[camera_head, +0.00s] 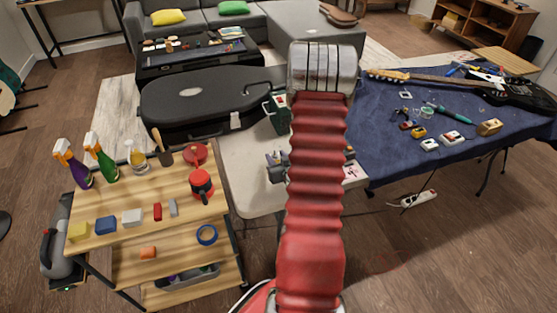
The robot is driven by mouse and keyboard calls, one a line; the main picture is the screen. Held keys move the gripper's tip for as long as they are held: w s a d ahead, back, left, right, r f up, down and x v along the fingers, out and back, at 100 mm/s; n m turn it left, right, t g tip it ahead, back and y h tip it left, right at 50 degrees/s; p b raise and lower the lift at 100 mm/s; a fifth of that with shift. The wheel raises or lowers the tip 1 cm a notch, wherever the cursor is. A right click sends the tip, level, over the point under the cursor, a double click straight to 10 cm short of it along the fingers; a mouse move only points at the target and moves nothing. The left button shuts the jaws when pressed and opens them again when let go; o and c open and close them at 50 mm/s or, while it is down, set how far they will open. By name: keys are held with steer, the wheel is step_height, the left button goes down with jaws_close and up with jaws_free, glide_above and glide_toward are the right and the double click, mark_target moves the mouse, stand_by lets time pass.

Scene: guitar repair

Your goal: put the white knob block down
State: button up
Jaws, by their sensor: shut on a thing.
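My red ribbed arm rises through the middle of the picture and ends at a silver ringed joint. My gripper's fingers do not show, and neither does anything they may hold. On the blue cloth (385,165) of the right table lie a small white block (430,145) and a white block with a red top part (452,136). I cannot tell whether either is the white knob block. A plain white block (132,217) also sits on the wooden cart (115,236) at the left.
A guitar (440,80), a yellow block (418,132) and a wooden block (489,127) lie on the cloth. The white table (250,165) is partly behind my arm. The cloth's front left is bare.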

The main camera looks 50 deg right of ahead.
steer(key=shift+f, duration=1)
steer(key=o, duration=1)
steer(key=shift+f, duration=0.1)
steer(key=shift+o, duration=0.2)
steer(key=shift+s, duration=0.1)
steer(key=v, duration=1.1)
steer(key=shift+s+a+r, duration=0.2)
steer(key=shift+r, duration=0.1)
steer(key=shift+d, duration=0.1)
